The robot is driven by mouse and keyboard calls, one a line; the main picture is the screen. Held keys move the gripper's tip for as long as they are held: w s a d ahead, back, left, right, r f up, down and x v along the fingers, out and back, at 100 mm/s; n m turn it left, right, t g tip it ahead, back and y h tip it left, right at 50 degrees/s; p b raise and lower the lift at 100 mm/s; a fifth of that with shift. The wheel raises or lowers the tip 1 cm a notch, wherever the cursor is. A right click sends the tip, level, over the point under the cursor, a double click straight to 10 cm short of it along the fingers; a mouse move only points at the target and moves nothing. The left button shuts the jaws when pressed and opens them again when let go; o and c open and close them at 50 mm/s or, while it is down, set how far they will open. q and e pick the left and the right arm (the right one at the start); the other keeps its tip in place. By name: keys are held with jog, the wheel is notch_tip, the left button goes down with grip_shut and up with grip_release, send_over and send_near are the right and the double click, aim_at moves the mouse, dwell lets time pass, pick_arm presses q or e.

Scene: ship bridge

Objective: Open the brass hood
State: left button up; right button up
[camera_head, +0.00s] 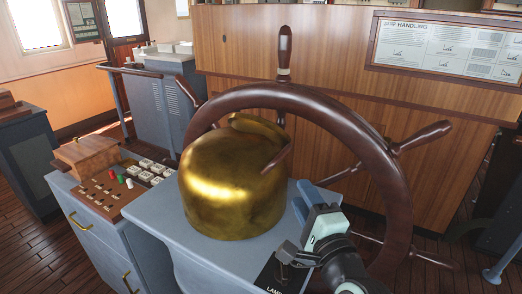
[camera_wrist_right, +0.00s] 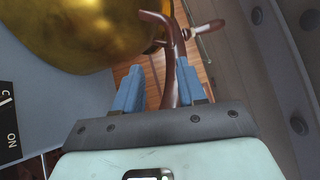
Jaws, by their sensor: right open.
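The brass hood (camera_head: 225,190) is a rounded, shiny dome on a grey-blue pedestal top. It appears to sit down on the pedestal, and a raised lip shows at its upper right. In the right wrist view the hood (camera_wrist_right: 75,30) fills the upper left. My right gripper (camera_head: 314,194) is open, to the right of the hood and close to the wheel. Its two blue fingers (camera_wrist_right: 158,80) are apart, with part of the dark wooden wheel visible between or behind them. I cannot tell whether they touch anything. My left gripper is not in view.
A large wooden ship's wheel (camera_head: 392,190) stands behind and right of the hood, its spokes reaching outward. A button console (camera_head: 110,203) with a wooden box (camera_head: 88,154) is to the left. A labelled black panel (camera_head: 276,276) lies at the pedestal's front. A wood-panelled cabinet (camera_head: 300,55) stands behind.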

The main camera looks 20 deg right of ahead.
aim_at(282, 151)
jog(key=w+r+p, duration=0.1)
jog(key=w, duration=0.3)
jog(key=w+r+p, duration=0.1)
jog(key=w+p, duration=0.1)
jog(key=w, duration=0.2)
jog(key=w+r+p, duration=0.1)
jog(key=w, duration=0.4)
jog(key=shift+d, duration=0.35)
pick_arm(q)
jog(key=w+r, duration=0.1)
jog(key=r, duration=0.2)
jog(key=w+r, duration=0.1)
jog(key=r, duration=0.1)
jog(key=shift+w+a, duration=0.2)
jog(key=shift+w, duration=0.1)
pick_arm(e)
jog(key=shift+s, duration=0.1)
grip_shut()
